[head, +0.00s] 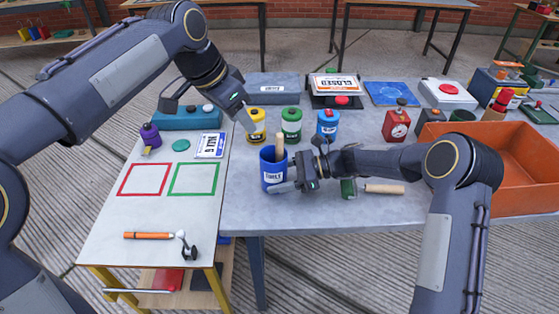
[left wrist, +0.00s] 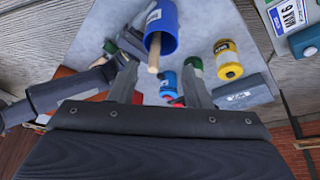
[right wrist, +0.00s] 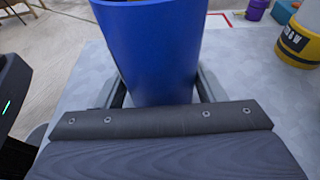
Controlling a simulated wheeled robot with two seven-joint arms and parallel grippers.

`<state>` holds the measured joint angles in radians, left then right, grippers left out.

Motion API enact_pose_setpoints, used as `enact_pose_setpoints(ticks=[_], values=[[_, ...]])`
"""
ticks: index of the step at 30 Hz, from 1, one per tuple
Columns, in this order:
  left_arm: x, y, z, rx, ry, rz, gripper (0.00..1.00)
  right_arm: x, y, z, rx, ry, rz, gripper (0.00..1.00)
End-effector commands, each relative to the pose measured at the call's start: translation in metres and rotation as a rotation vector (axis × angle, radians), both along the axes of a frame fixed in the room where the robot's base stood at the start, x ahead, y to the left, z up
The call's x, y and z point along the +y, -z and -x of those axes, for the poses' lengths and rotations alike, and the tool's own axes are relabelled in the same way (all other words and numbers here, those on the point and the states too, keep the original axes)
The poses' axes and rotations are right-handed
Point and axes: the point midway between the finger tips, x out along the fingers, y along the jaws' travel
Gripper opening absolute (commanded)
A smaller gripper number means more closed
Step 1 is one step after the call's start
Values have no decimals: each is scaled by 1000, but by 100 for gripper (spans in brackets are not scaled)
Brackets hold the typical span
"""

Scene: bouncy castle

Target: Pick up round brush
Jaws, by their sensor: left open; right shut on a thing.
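A blue cup (head: 272,180) with a white label stands on the grey table, and a pale wooden handle (head: 279,148) sticks up out of it. The handle's lower end is hidden in the cup, so I cannot see a brush head. My right gripper (head: 284,182) is shut on the cup, whose blue wall (right wrist: 152,50) fills the space between its fingers. My left gripper (head: 247,122) is open and empty, above and left of the handle. The left wrist view shows the handle (left wrist: 154,56) beyond the open fingers. A green piece (head: 348,188) and a wooden handle (head: 384,189) lie right of the cup.
Yellow (head: 256,126), green (head: 291,124) and blue (head: 327,123) cans stand behind the cup. A red timer (head: 396,126) and an orange crate (head: 525,160) are on the right. The white side table (head: 125,215) holds red and green outlines and an orange marker (head: 148,236).

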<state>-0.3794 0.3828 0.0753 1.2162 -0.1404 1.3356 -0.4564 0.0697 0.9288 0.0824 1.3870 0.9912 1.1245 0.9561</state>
Motion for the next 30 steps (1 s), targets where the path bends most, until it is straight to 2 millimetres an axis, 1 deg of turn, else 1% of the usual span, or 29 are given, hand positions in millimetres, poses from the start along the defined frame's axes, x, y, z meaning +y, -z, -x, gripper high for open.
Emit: enact_pose_setpoints(ticks=[1,3,6,8,15,18,25,30], values=[[-13,1,-8,-2,32,-9,44,0,0,0,1,1,1,50],[-24,1,-15,-6,64,-21,44,0,0,0,1,1,1,50],[-35,3,-21,-9,92,-30,44,0,0,0,1,1,1,50],[-38,7,-23,-9,100,-33,44,0,1,0,1,1,1,50],[-52,45,-32,-8,101,-34,44,0,1,0,1,1,1,50],[-57,57,-35,-8,101,-34,44,0,1,0,1,1,1,50],[-64,71,-41,-9,100,-33,44,-1,1,0,1,1,1,50],[-78,92,-50,-8,99,-33,44,0,1,0,1,1,1,50]])
